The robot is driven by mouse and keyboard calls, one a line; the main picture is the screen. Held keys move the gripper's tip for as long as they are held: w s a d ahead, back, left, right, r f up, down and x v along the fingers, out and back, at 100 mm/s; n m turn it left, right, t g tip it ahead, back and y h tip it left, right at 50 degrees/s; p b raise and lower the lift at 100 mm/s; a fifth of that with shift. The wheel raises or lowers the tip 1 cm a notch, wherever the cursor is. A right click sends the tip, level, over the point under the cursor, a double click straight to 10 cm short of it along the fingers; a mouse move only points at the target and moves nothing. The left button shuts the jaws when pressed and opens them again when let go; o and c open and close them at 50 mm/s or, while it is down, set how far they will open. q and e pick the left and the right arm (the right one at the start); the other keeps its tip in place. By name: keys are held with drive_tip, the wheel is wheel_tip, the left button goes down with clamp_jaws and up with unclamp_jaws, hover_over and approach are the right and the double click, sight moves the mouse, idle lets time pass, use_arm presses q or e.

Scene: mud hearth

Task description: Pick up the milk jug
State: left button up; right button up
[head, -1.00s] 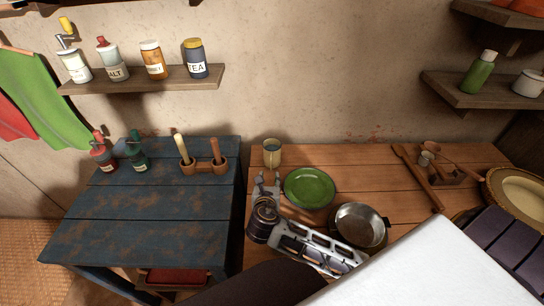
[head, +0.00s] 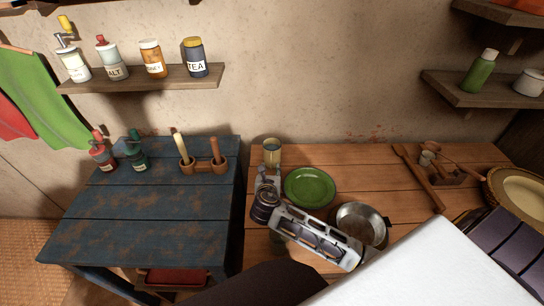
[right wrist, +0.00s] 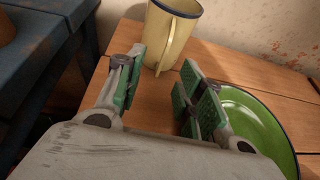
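The milk jug (head: 272,154) is a pale yellow, upright jug on the wooden table near the back wall. It also shows at the top of the right wrist view (right wrist: 170,36), with its handle facing my gripper. My right gripper (head: 268,178) is just in front of the jug in the head view. In the right wrist view my right gripper (right wrist: 163,84) is open, its green-padded fingers apart with bare wood between them. The jug stands beyond the fingertips, not between them. My left gripper is not in view.
A green plate (head: 310,187) lies close to the right of my right gripper. A metal pan (head: 361,224) is nearer, beside my right arm. A blue table (head: 150,205) stands left, holding bottles and a wooden holder (head: 203,166). A shelf (head: 140,80) hangs above.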

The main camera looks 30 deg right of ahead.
sight(271, 166)
drive_tip(key=shift+w+d+f, duration=0.1)
drive_tip(key=shift+w+d, duration=0.05)
drive_tip(key=shift+w, duration=0.1)
drive_tip(key=x, duration=0.2)
drive_tip(key=shift+w+d+f, duration=0.1)
drive_tip(key=shift+w+d, duration=0.1)
drive_tip(key=shift+w, duration=0.1)
drive_tip(key=shift+w+d+f, duration=0.3)
drive_tip(key=shift+w, duration=0.25)
drive_tip(key=shift+w+d+f, duration=0.1)
drive_tip(key=shift+w, duration=0.05)
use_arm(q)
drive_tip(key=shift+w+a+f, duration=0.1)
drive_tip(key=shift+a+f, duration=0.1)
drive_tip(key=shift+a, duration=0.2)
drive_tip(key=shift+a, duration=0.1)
use_arm(e)
drive_tip(key=shift+c, duration=0.3)
